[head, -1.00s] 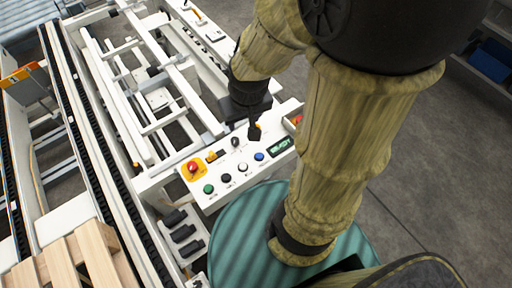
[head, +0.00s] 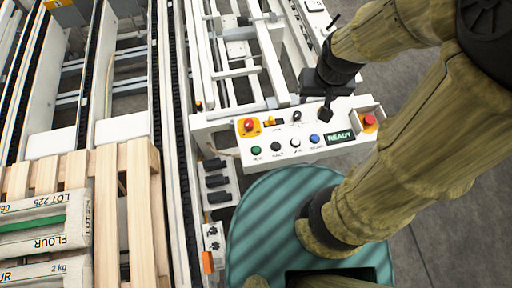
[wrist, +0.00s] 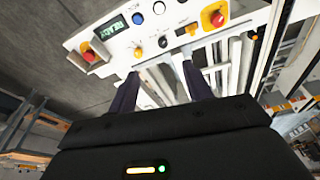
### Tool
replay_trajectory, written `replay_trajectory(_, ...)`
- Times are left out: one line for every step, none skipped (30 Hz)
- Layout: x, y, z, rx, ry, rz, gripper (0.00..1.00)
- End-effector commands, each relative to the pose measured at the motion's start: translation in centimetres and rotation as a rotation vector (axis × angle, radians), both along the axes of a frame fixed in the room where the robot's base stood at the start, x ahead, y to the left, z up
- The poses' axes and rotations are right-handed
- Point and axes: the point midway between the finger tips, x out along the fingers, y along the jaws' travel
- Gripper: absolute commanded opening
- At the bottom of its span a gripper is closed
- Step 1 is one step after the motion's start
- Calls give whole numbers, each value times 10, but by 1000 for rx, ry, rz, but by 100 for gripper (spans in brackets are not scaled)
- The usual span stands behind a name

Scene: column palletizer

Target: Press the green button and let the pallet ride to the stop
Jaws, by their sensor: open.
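The green button (head: 256,150) is at the left end of the button row on the white control panel (head: 225,140), below a red stop button on a yellow plate. My gripper (head: 325,115) hangs over the panel's upper right part, near the READY display, to the right of the green button and apart from it. In the wrist view my open fingers (wrist: 160,88) point at the panel edge with nothing between them; the green button is not visible there. The wooden pallet (head: 140,210) carries flour sacks (head: 40,225) at lower left, partly cut off by the picture edge.
A blue button (head: 315,138), a READY display (head: 340,137) and a second red stop button (head: 369,122) sit on the panel near my gripper. Conveyor rails with black chains (head: 157,130) run beside the pallet. Grey floor is clear at right.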

Motion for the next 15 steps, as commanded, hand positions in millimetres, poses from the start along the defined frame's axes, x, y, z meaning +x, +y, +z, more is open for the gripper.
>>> replay_trajectory(0,0,0,0,0,0,50)
replay_trajectory(0,0,0,0,0,0,50)
replay_trajectory(0,0,0,0,0,0,50)
replay_trajectory(0,0,0,0,0,0,50)
replay_trajectory(0,0,0,0,0,0,50)
replay_trajectory(0,0,0,0,0,0,50)
replay_trajectory(0,0,0,0,0,0,50)
replay_trajectory(0,0,0,0,0,0,44)
replay_trajectory(0,0,0,0,0,0,36)
replay_trajectory(0,0,0,0,0,0,31)
replay_trajectory(0,0,0,0,0,0,25)
replay_trajectory(0,0,0,0,0,0,17)
replay_trajectory(0,0,0,0,0,0,11)
replay_trajectory(0,0,0,0,0,0,5)
replay_trajectory(0,0,0,0,0,0,0)
